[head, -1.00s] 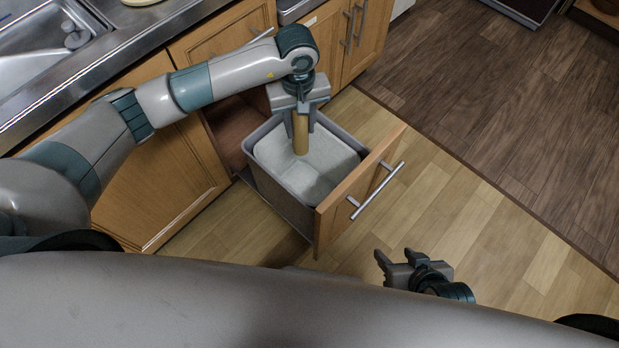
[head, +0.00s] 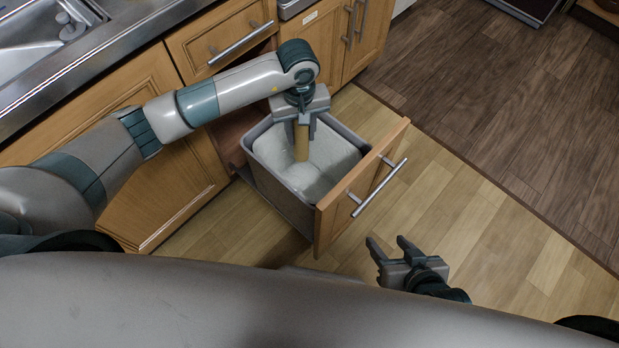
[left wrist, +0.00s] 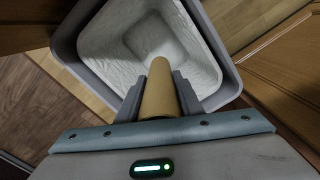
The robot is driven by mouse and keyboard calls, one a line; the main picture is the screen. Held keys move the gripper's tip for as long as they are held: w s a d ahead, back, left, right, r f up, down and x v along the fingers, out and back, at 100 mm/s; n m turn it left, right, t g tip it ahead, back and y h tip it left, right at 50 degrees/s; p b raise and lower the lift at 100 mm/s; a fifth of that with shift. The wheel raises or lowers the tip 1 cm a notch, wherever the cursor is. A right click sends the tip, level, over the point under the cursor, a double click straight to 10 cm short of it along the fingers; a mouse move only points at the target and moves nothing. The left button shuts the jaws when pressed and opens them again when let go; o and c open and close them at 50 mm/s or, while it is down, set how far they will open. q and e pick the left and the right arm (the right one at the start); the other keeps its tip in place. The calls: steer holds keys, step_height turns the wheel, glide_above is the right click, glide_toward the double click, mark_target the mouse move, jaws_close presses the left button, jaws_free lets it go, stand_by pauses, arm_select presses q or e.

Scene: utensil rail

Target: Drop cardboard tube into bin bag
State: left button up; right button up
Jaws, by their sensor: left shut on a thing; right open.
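The brown cardboard tube (head: 301,143) hangs upright, shut in my left gripper (head: 302,126). In the left wrist view the tube (left wrist: 159,92) sits between the two fingers of my left gripper (left wrist: 158,98), its far end pointing down into the bin. The white bin bag (head: 330,152) lines a grey bin (head: 285,198) in the pulled-out drawer; the bag also shows in the left wrist view (left wrist: 110,45). The tube's lower end appears within the bin's opening, over the bag. My right gripper (head: 388,246) is open and empty, right of the drawer front.
The wooden drawer front (head: 345,205) with its metal handle (head: 378,188) stands out over the floor. The counter with a sink (head: 30,55) is at upper left. Cabinet doors (head: 150,180) flank the drawer. The floor (head: 470,200) to the right is clear.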

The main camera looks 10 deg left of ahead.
arm_select(q)
steer(key=shift+f, duration=0.35)
steer(key=o, duration=1.1)
steer(key=shift+r, duration=0.15)
steer(key=shift+r, duration=3.6)
